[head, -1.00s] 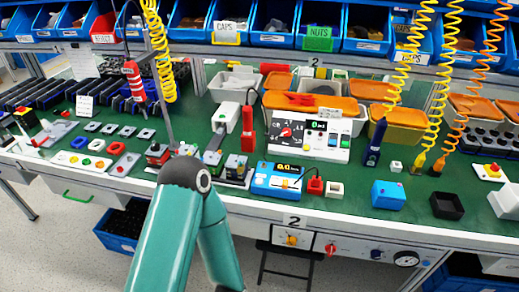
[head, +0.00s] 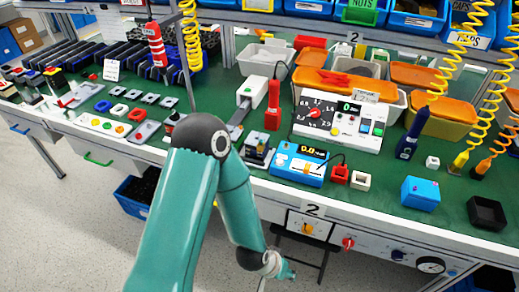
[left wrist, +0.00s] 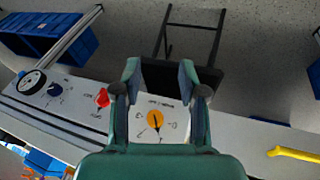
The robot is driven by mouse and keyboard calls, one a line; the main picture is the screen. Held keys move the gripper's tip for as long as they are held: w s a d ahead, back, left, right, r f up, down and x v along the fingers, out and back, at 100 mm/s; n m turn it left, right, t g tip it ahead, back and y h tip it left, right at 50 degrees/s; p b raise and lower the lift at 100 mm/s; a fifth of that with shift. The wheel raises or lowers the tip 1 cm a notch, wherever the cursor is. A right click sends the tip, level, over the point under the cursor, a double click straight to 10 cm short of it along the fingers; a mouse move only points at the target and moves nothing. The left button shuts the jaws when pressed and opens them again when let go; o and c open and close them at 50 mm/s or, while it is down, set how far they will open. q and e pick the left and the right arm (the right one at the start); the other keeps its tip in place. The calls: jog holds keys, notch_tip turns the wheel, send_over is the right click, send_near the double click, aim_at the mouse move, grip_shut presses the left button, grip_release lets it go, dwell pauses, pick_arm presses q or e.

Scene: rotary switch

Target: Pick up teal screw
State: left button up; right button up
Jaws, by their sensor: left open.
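I cannot make out a teal screw in either view. My left gripper (left wrist: 159,80) is open and empty in the left wrist view, its two teal fingers spread apart. Between and below them shows a white panel (left wrist: 140,131) with an orange rotary knob (left wrist: 155,119); the fingers look apart from it. In the head view the teal arm bends down past the bench front, with the left gripper (head: 284,268) below the same orange knob (head: 306,229). My right gripper is in neither view.
The bench front also carries a red knob (head: 348,243), a blue knob (head: 397,254) and a round gauge (head: 431,265). The green benchtop holds a blue meter (head: 300,163), a white dial box (head: 340,122) and a blue block (head: 420,193). A dark stool (left wrist: 181,75) stands near the fingers.

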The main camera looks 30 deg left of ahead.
pick_arm(q)
jog(key=w+a+r+t+y+b, duration=0.3)
jog(key=w+a+r+t+b, duration=0.2)
jog(key=w+r+t+b, duration=0.45)
jog(key=n+t+y+b, duration=0.35)
jog(key=y+b, duration=0.45)
jog(key=b, duration=0.3)
send_near(261, 142)
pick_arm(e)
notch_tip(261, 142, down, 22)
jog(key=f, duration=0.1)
pick_arm(q)
jog(key=w+p, duration=0.1)
jog(key=p, duration=0.6)
jog(key=w+a+g+p, duration=0.1)
jog(key=w+p, duration=0.1)
jog(key=p, duration=0.5)
jog(key=shift+a+r+n+y+p, duration=0.2)
jog(key=shift+n+y+p, duration=0.05)
jog(key=shift+y+p, duration=0.1)
jog(key=shift+w+a, duration=0.25)
jog(key=shift+w, duration=0.2)
jog(key=p+x, duration=0.1)
jog(key=x, duration=0.3)
jog(key=shift+d+r, duration=0.15)
jog(key=shift+w+a, duration=0.25)
jog(key=shift+w, duration=0.25)
grip_shut()
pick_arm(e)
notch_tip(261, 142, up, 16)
